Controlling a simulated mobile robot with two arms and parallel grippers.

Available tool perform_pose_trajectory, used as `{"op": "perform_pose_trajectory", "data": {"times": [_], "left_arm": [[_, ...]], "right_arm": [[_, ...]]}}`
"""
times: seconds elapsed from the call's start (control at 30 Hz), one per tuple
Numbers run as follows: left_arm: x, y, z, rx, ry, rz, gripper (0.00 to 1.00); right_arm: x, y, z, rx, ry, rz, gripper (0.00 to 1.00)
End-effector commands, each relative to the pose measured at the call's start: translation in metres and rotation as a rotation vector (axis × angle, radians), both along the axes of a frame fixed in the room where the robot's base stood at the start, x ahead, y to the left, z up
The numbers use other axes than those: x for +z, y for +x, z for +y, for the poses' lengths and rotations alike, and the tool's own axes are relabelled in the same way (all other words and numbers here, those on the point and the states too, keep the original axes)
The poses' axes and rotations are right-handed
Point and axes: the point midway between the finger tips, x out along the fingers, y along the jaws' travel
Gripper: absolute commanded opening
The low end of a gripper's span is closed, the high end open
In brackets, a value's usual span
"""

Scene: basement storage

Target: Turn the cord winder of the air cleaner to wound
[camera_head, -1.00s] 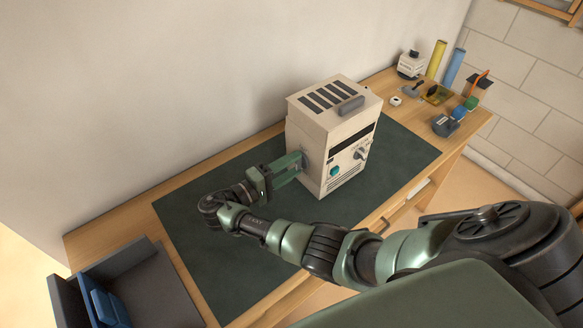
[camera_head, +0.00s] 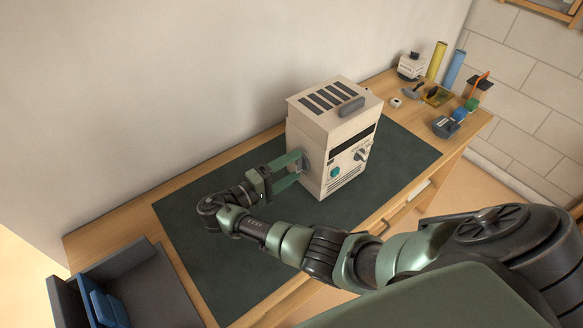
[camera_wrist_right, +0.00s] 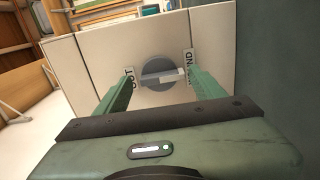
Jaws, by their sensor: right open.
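The beige air cleaner (camera_head: 334,135) stands upright on the dark green mat (camera_head: 215,262), with vent slots and a grey handle on top. Its cord winder is on the side facing my right gripper. In the right wrist view the winder (camera_wrist_right: 158,72) is a round dark grey disc with a lighter raised bar lying roughly crosswise. Partly covered labels flank it, reading "OUT" on the left and "...ND" on the right. My right gripper (camera_head: 293,167) is open, its green fingers reaching toward the panel on either side of the winder. I cannot tell whether the fingertips touch it.
A dark tray with a blue item (camera_head: 102,306) sits at the table's left front. A small white box (camera_head: 411,65), yellow and blue rolls, and a tape dispenser (camera_head: 446,126) stand at the right back. The mat left of the cleaner is mostly clear.

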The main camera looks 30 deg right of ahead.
Motion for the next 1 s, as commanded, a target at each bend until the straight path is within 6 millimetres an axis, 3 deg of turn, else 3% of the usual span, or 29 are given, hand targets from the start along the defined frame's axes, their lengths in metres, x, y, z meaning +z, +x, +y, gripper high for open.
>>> {"op": "perform_pose_trajectory", "data": {"times": [0.43, 0.6, 1.0], "left_arm": [[-0.017, 0.000, 0.000, 0.000, 0.000, 0.000, 0.36], [-0.018, 0.000, 0.000, 0.000, 0.000, 0.000, 0.36], [-0.018, 0.000, 0.000, 0.000, 0.000, 0.000, 0.36]], "right_arm": [[-0.002, -0.005, 0.068, 0.001, 0.005, 0.001, 0.69], [-0.001, -0.006, 0.076, 0.001, 0.002, 0.001, 0.69], [0.000, -0.006, 0.076, 0.001, 0.001, 0.000, 0.69]]}}
